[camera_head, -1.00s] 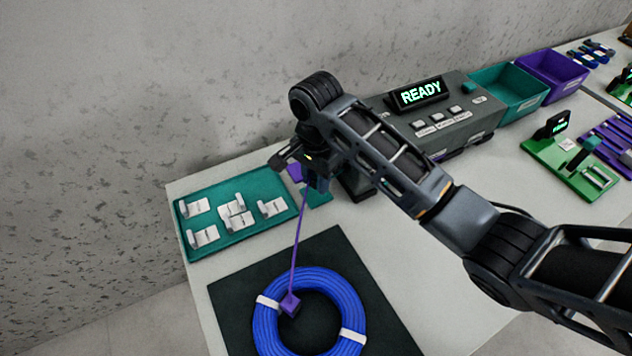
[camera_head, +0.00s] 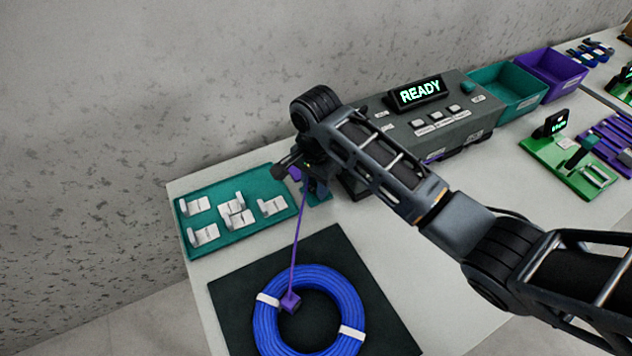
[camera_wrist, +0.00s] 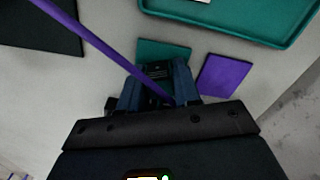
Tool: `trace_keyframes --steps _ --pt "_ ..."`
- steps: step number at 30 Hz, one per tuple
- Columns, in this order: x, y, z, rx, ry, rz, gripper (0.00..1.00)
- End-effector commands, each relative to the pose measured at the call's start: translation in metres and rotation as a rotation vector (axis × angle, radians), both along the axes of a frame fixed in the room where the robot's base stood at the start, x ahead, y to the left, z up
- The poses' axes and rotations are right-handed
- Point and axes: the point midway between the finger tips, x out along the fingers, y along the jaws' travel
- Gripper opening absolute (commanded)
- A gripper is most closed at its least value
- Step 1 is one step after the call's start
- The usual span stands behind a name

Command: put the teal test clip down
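My gripper (camera_wrist: 158,88) points down over a small teal pad (camera_wrist: 176,52) in the wrist view, its two dark blue fingers on either side of a dark teal piece, apparently the teal test clip (camera_wrist: 154,74). The clip fills the gap between the fingers; its lower end is hidden, so I cannot tell whether it touches the pad. In the head view my gripper (camera_head: 312,178) is low over the table beside the green-teal tray, and the clip is hidden there. A purple lead (camera_head: 298,240) runs from a purple clip (camera_head: 291,302) on the blue cable coil (camera_head: 262,325) up to my gripper.
A purple pad (camera_wrist: 226,76) lies beside the teal pad. The teal tray (camera_head: 255,228) with several white clamps is at the left. The tester (camera_head: 455,135) reading READY stands close on the right. A dark mat (camera_head: 235,290) lies under the coil. Teal and purple bins (camera_head: 512,97) are farther back.

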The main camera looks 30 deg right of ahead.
Motion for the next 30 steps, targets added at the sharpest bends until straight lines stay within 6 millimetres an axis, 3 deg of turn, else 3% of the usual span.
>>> trace_keyframes --steps 8,20,25,30 --pt "-0.004 0.000 -0.010 -0.004 0.011 -0.002 0.58" --pt "-0.005 -0.001 -0.009 -0.005 0.017 -0.002 0.58" --pt "-0.004 0.000 0.009 -0.003 0.015 -0.002 0.58" --pt "-0.002 0.001 0.047 -0.002 0.007 0.000 0.58"
